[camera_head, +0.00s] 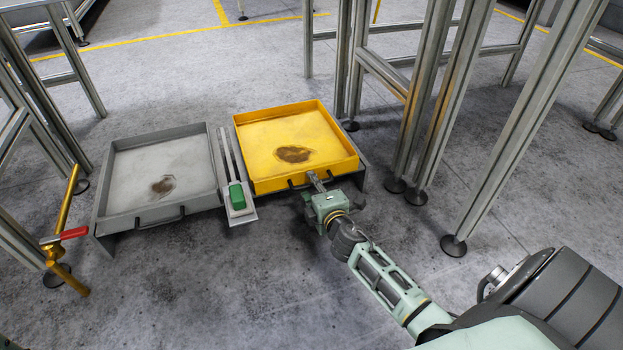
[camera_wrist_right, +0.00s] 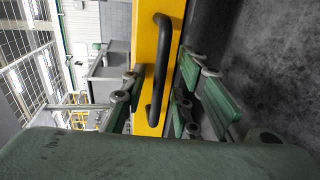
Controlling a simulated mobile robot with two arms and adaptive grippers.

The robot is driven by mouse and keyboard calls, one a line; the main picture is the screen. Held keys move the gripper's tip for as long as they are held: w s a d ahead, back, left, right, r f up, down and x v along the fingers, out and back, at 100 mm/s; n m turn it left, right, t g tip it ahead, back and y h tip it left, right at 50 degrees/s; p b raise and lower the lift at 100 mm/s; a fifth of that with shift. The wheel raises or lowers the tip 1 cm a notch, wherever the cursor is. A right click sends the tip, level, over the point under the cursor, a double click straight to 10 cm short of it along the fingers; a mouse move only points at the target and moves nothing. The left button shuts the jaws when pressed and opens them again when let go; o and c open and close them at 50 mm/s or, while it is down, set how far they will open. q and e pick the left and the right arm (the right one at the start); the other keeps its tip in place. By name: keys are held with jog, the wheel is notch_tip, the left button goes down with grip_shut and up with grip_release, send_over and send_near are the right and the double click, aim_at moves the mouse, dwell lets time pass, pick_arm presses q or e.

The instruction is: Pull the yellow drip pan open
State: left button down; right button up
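The yellow drip pan (camera_head: 262,187) sits low on the floor in a grey frame, with a brown stain on its bottom. Its black handle (camera_head: 298,184) is on the front wall facing me. My right gripper (camera_head: 316,179) is at that front wall, by the right part of the handle. In the right wrist view the black handle (camera_wrist_right: 157,70) stands out from the yellow wall (camera_wrist_right: 149,98) and shows between the two spread green-padded fingers (camera_wrist_right: 160,95). Whether a finger touches the handle I cannot tell. My left gripper is not in view.
A grey drip pan (camera_head: 125,160) with a black handle stands to the left. A narrow rail with a green block (camera_head: 237,196) lies between the pans. Metal legs (camera_head: 455,243) stand at the right. A yellow pipe with a red lever (camera_head: 73,233) is far left. The front floor is mostly clear.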

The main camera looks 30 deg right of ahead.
jog(key=shift+r, duration=0.1)
jog(key=shift+c, duration=0.4)
grip_shut()
